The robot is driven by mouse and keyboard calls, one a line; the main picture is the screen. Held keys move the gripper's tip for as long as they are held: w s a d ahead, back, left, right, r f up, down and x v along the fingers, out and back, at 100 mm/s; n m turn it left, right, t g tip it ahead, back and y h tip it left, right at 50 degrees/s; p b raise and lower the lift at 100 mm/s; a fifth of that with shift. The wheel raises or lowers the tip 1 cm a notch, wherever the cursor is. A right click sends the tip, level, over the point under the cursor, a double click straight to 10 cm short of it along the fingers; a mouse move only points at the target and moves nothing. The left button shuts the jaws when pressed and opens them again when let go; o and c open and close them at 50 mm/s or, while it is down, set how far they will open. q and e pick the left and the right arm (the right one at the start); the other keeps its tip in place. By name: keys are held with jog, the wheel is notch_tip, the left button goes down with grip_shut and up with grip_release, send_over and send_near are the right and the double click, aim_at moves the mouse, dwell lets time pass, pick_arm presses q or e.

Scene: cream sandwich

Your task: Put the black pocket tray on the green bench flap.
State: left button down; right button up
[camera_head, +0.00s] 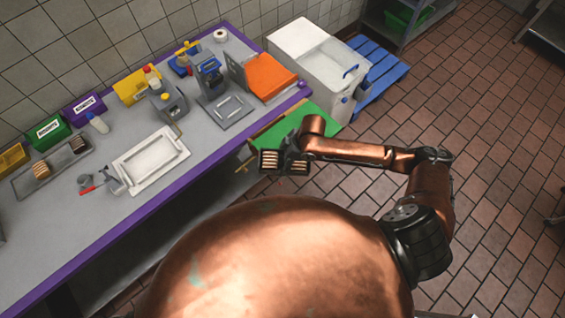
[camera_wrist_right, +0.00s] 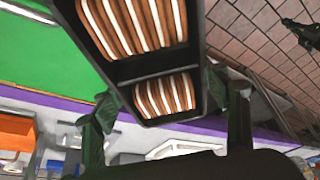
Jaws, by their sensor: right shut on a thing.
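The black pocket tray (camera_head: 261,162) holds rows of brown-and-cream sandwich biscuits in two pockets. It also shows large in the right wrist view (camera_wrist_right: 140,69). My right gripper (camera_head: 290,157) is shut on it; its dark fingers (camera_wrist_right: 162,110) stand on either side of the tray in the wrist view. The green bench flap (camera_head: 288,127) juts out from the near side of the bench at its right end, and shows at the upper left of the wrist view (camera_wrist_right: 35,52). In the head view, the tray overlaps the flap's near edge; I cannot tell its height above it. My left gripper is out of view.
The grey bench (camera_head: 107,221) with a purple edge carries a white tray (camera_head: 178,158), a grey press stand (camera_head: 229,112), an orange pad (camera_head: 268,74) and colored bins. A white cooler-like box (camera_head: 298,42) stands beyond the flap. Tiled floor lies open at right.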

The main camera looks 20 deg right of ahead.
aim_at(282, 163)
jog(key=f, duration=0.2)
jog(key=f+p, duration=0.1)
jog(key=shift+w+d+f, duration=0.1)
jog(key=shift+w+d, duration=0.05)
jog(key=shift+d, duration=0.1)
jog(key=shift+f, duration=0.15)
jog(key=o, duration=1.1)
jog(key=shift+f, duration=0.1)
jog(key=b+v, duration=0.1)
jog(key=v, duration=1.1)
